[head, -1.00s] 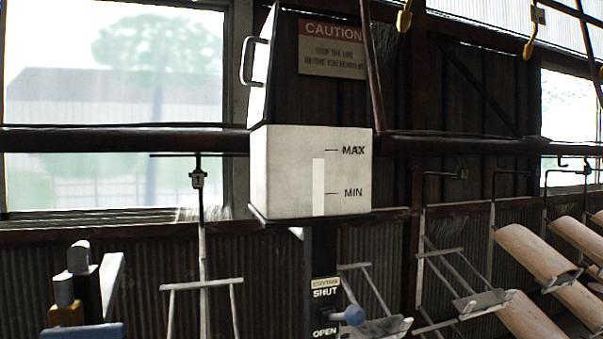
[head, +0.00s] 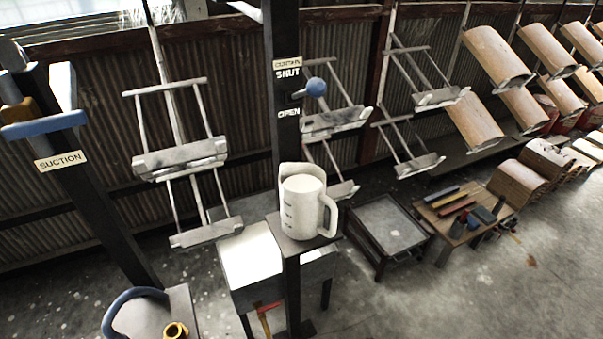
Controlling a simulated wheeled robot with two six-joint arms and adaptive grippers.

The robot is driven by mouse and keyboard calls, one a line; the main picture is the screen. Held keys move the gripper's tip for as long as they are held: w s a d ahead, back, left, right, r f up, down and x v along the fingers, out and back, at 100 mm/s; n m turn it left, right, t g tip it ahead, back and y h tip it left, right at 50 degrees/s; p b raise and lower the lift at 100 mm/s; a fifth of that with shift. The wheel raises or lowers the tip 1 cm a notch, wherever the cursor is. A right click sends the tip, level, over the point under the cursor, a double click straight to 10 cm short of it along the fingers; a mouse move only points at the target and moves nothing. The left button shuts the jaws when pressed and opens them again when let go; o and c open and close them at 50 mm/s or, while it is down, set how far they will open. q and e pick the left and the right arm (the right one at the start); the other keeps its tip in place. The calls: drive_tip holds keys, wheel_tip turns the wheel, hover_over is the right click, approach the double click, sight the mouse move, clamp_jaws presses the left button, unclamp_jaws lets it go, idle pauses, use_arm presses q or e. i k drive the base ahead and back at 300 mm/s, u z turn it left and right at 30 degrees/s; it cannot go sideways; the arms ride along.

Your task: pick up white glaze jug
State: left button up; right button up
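The white glaze jug (head: 301,207) stands upright on a small dark shelf (head: 278,229) fixed to the dark post, at the middle of the head view. It has dark level marks on its side and its handle (head: 331,214) points to the right. Nothing is seen touching it. Neither of my grippers shows in the head view.
A black post (head: 284,130) with a blue-knobbed lever (head: 316,87) rises behind the jug. A white-topped box (head: 250,255) stands below left. Hanging metal racks (head: 180,157) are behind. A suction post (head: 85,180) stands left; a low tool table (head: 455,210) is right.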

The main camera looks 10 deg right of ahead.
sight(303, 186)
drive_tip(key=u, duration=3.5)
drive_tip(key=k, duration=1.75)
drive_tip(key=z, duration=1.5)
